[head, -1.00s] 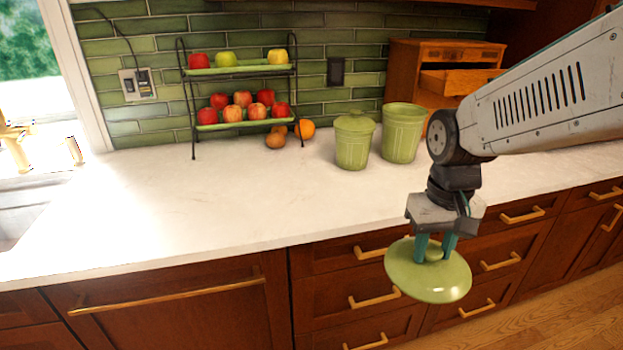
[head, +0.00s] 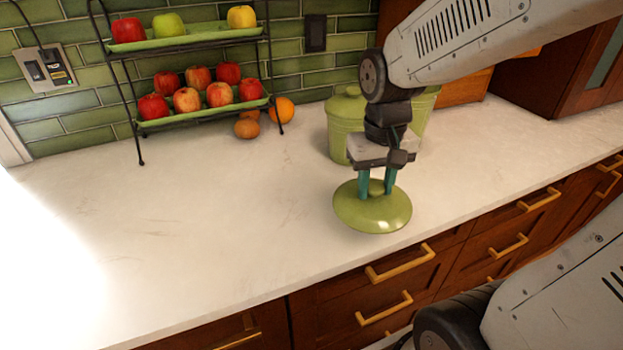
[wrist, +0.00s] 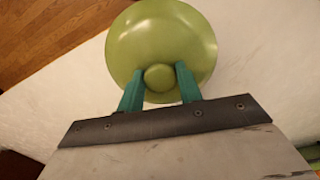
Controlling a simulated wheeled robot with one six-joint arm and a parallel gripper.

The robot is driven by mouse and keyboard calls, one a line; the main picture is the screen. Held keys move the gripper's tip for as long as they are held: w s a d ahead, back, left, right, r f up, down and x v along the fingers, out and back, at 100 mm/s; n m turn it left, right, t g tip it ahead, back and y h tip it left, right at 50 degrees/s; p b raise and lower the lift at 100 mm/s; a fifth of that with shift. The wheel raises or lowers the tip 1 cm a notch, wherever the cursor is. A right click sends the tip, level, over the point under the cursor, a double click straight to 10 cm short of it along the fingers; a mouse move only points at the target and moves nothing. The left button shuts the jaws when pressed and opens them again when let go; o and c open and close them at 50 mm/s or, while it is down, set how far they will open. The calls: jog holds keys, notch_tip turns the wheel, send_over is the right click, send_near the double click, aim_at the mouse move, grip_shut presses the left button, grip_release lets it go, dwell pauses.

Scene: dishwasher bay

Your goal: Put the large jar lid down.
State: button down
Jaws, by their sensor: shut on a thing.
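The large jar lid (head: 372,212) is a round green disc with a knob. My gripper (head: 376,188) is shut on the lid's knob with its teal fingers and holds the lid roughly level over the front part of the white counter. I cannot tell whether the lid touches the counter. In the wrist view the lid (wrist: 160,30) fills the top middle, with the knob between the fingers. Behind my gripper stand a lidded green jar (head: 343,125) and a larger green jar (head: 427,108), partly hidden by my arm.
The white counter (head: 220,220) is clear to the left of the lid. A two-tier rack (head: 133,125) with apples stands at the back left, with an orange (head: 282,109) beside it. The counter's front edge, with drawers (head: 400,270) below, is close to the lid.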

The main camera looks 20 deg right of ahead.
jog(key=w+a, duration=0.2)
jog(key=w, duration=0.1)
jog(key=w+a+f, duration=0.1)
jog(key=w+a, duration=0.1)
jog(key=w, duration=0.2)
jog(key=w+a, duration=0.2)
jog(key=w, duration=0.1)
jog(key=shift+w+a+f, duration=0.15)
jog(key=shift+w+a, duration=0.15)
jog(key=shift+a, duration=0.1)
jog(key=shift+f, duration=1.7)
jog(key=shift+f, duration=0.15)
jog(key=c, duration=0.9)
grip_release()
jog(key=shift+c, duration=0.2)
notch_tip(320, 180, up, 12)
jog(key=s+d+n+t, duration=0.1)
jog(key=s+d+n, duration=0.1)
jog(key=s, duration=2)
jog(key=shift+d+r, duration=0.2)
jog(key=shift+d, duration=0.35)
